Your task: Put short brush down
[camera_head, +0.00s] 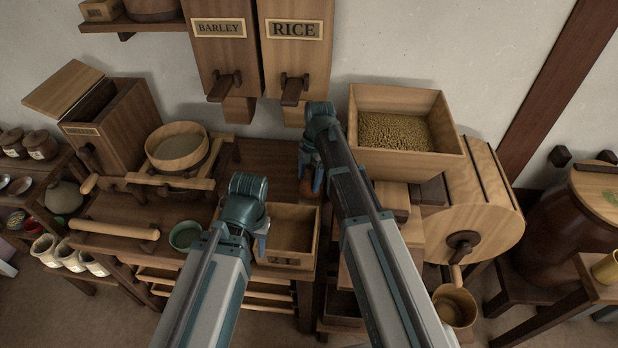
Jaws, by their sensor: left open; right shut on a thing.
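My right gripper (316,180) points down over the right end of the wooden bench (262,160), below the rice bin. It is shut on a small brown thing (308,188), which looks like the short brush. My own arm and fingers hide most of it, and I cannot tell whether it touches the bench. My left gripper (262,232) is open at the left side of an open wooden drawer box (302,262) at the bench front. I see nothing in its jaws.
A green bowl (186,236), a wooden roller (114,230) and a round sieve tub (178,148) stand on the bench's left. A grain-filled wooden hopper (445,150) is right of my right gripper. Rice (294,50) and barley (222,50) bins hang above.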

